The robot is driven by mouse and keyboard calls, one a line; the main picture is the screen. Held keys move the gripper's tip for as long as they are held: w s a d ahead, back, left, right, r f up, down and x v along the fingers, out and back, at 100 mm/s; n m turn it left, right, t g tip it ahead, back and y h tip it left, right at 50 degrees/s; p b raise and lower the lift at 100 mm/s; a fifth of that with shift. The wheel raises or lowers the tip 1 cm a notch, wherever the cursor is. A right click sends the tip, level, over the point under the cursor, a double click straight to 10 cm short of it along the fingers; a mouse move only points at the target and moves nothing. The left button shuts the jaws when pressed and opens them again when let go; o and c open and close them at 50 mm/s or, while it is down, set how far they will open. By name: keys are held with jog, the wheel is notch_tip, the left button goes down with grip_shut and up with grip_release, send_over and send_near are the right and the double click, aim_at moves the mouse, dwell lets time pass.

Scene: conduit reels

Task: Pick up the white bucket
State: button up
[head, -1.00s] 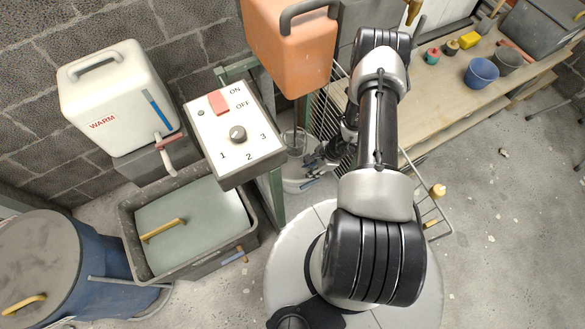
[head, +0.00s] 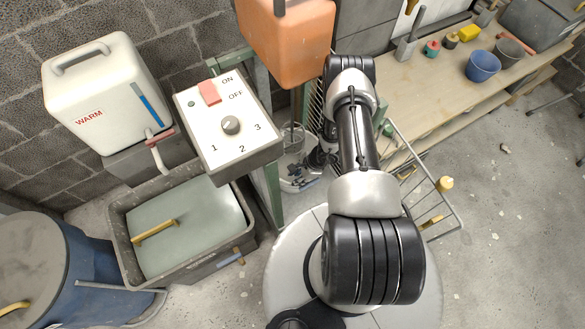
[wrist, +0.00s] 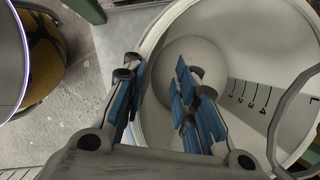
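The white bucket (head: 288,163) stands on the floor below the orange mixer housing, partly hidden by my arm. In the wrist view the bucket (wrist: 252,58) fills the right side, with its inside, dark level marks and rim showing. My gripper (wrist: 160,95) is open at the bucket's left rim. One blue-padded finger is outside the wall and the other is inside, with the rim between them and gaps on both sides. My gripper also shows in the head view (head: 308,177), small and dark at the bucket.
The orange mixer (head: 288,35) hangs over the bucket, its shaft reaching down to it. A control box (head: 228,128) and green post stand to the left. A wire rack (head: 430,190) and wooden bench (head: 440,80) are to the right. A grey bar (wrist: 283,115) crosses the bucket's right side.

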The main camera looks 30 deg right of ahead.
jog(key=shift+w+d+r, duration=0.1)
jog(key=shift+r, duration=0.05)
grip_shut()
dwell(0.8)
